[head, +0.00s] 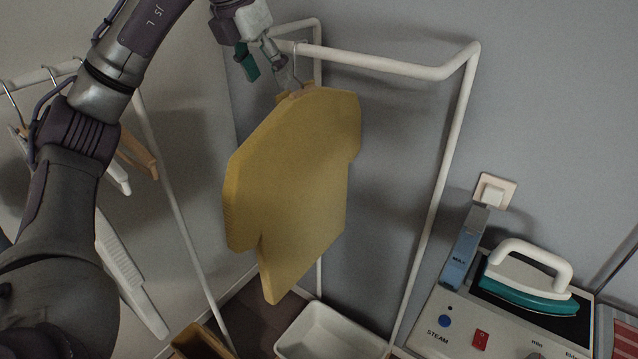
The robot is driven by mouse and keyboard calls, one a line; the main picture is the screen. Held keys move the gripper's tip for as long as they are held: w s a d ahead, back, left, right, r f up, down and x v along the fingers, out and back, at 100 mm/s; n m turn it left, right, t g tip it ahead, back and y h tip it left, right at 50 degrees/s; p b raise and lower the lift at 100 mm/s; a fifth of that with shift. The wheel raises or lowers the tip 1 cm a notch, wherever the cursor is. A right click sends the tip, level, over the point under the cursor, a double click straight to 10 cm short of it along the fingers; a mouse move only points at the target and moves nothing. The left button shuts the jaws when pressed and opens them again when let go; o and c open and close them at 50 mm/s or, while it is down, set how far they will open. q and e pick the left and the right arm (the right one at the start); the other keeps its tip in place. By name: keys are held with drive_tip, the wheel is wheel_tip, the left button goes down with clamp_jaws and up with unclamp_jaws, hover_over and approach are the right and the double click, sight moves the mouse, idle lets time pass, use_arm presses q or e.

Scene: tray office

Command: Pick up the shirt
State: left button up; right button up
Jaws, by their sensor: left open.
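A yellow shirt (295,175) hangs on a hanger from the white rail of a clothes rack (385,65). The hanger's hook (296,68) goes up to the rail. My left gripper (268,76) is open at the top left of the shirt, close to the hanger's neck and the collar. From this view I cannot tell whether a finger touches the hanger. My right gripper is not in view.
More hangers (140,155) hang on a rail at the left. A white bin (330,335) and a brown box (200,342) stand below the shirt. At the right, a teal iron (530,290) and a blue carton (465,250) stand on a steam station (450,345).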

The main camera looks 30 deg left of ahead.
sight(279, 110)
use_arm(q)
drive_tip(key=shift+w+f, duration=0.1)
drive_tip(key=shift+f, duration=0.35)
drive_tip(key=x, duration=0.2)
drive_tip(key=s+x, duration=0.1)
drive_tip(key=x, duration=0.1)
drive_tip(key=shift+f, duration=0.15)
drive_tip(key=shift+p+x, duration=0.4)
drive_tip(key=shift+x, duration=0.8)
drive_tip(key=shift+w+f, duration=0.2)
drive_tip(key=shift+w, duration=0.15)
drive_tip(key=shift+w+d+f+p, duration=0.1)
drive_tip(key=shift+w+f+p, duration=0.15)
drive_tip(key=shift+f+p, duration=0.45)
drive_tip(key=p+x, duration=0.1)
drive_tip(key=x, duration=0.2)
drive_tip(key=shift+f, duration=0.1)
drive_tip(key=shift+w+f, duration=0.15)
drive_tip(key=shift+f, duration=0.05)
clamp_jaws()
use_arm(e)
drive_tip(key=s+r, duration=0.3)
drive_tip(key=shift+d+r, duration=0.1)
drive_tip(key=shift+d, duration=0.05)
